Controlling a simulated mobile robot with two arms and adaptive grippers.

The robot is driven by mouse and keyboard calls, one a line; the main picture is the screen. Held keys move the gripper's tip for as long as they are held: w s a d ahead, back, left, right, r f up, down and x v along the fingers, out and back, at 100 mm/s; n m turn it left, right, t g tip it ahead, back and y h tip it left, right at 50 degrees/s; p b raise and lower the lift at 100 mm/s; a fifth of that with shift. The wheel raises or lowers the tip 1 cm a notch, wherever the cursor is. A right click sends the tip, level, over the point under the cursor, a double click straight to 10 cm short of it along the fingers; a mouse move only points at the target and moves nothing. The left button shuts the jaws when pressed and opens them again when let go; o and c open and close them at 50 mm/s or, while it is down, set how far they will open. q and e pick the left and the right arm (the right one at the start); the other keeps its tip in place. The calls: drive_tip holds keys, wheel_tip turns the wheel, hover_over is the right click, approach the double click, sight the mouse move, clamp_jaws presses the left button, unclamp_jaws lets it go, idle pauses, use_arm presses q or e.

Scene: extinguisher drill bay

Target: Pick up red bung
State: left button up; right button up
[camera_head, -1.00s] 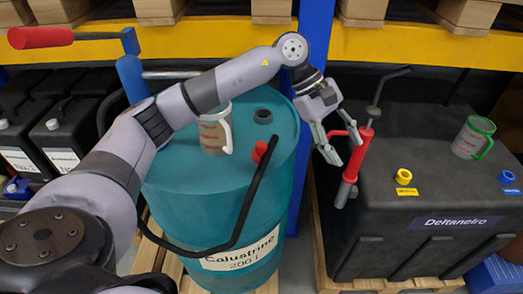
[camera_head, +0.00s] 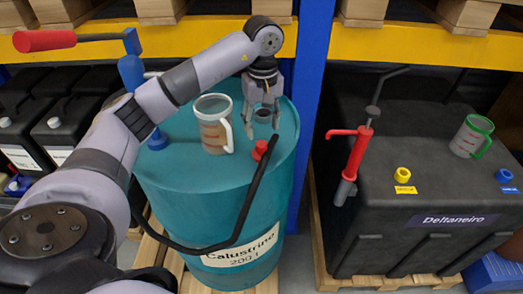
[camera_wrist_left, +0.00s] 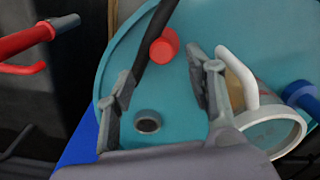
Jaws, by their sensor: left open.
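The red bung (camera_head: 260,150) is a small red cap on top of the teal drum (camera_head: 190,190), close beside the black hose. In the left wrist view the red bung (camera_wrist_left: 163,47) lies just beyond the fingertips, with its round top showing. My left gripper (camera_head: 262,128) points down over the drum top, behind the bung in the head view. It is open and empty, and the left wrist view shows its spread fingers (camera_wrist_left: 163,80). A dark round opening (camera_wrist_left: 148,121) in the drum top shows between the fingers. My right gripper is not in view.
A clear measuring jug (camera_head: 213,135) with a white handle stands on the drum left of the gripper. The black hose (camera_head: 246,207) runs over the drum's front edge. A red hand pump (camera_head: 357,150) stands on the black tank (camera_head: 430,240) at right. A blue post (camera_head: 312,100) rises behind.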

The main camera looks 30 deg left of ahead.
sight(261, 143)
use_arm(q)
wheel_tip(261, 143, down, 2)
drive_tip(key=shift+f+p, duration=0.2)
drive_tip(key=shift+p, duration=0.15)
drive_tip(key=shift+f, duration=0.25)
drive_tip(key=f+p, duration=0.3)
drive_tip(key=f, duration=0.1)
drive_tip(key=shift+s+f, duration=0.1)
drive_tip(key=shift+s, duration=0.1)
drive_tip(key=shift+f, duration=0.3)
drive_tip(key=shift+w, duration=0.1)
drive_tip(key=shift+c, duration=0.4)
clamp_jaws()
